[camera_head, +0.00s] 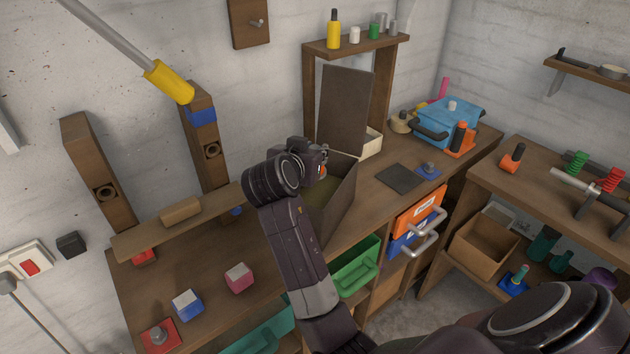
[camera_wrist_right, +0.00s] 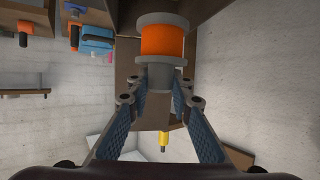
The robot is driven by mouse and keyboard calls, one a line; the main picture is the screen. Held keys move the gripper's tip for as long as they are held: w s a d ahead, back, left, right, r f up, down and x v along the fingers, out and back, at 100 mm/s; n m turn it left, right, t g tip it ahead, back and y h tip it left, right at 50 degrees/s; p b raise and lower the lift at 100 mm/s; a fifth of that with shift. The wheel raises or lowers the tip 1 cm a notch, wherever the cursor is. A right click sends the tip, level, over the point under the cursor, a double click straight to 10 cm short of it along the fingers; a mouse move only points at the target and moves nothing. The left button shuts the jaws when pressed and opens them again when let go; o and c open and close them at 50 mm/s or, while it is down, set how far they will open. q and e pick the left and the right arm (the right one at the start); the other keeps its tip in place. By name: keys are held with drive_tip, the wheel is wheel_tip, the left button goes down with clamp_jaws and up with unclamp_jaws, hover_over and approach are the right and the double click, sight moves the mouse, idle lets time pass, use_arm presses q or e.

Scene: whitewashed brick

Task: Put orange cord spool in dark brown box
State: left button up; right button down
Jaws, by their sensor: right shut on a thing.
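My right gripper (camera_head: 318,165) is over the opening of the dark brown box (camera_head: 339,208), as the head view shows it. The box stands on the workbench with its tall lid (camera_head: 343,108) raised at the back. The right wrist view shows the orange cord spool (camera_wrist_right: 162,41), orange between grey flanges, at the fingertips of my right gripper (camera_wrist_right: 163,76), which is shut on it. In the head view only a sliver of orange shows by the gripper; the rest is hidden. How high the spool is above the box floor is unclear. My left gripper is not in view.
A wooden shelf frame (camera_head: 309,75) with bottles stands behind the box. A blue toolbox (camera_head: 455,118) and a dark flat plate (camera_head: 400,178) are to its right. A green drawer (camera_head: 358,266) is below. Coloured blocks (camera_head: 238,278) lie on the bench at left.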

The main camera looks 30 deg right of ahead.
drive_tip(key=f, duration=0.4)
drive_tip(key=shift+w+d+f, duration=0.15)
drive_tip(key=shift+d+f, duration=0.05)
drive_tip(key=shift+d, duration=0.1)
wheel_tip(320, 180, down, 2)
drive_tip(key=shift+f+p, duration=0.15)
drive_tip(key=shift+p, duration=0.25)
wheel_tip(320, 180, down, 4)
drive_tip(key=shift+r+p, duration=0.2)
drive_tip(key=shift+p, duration=0.1)
drive_tip(key=shift+f, duration=0.2)
drive_tip(key=shift+a, duration=0.1)
drive_tip(key=c, duration=1.7)
unclamp_jaws()
drive_tip(key=shift+c, duration=0.2)
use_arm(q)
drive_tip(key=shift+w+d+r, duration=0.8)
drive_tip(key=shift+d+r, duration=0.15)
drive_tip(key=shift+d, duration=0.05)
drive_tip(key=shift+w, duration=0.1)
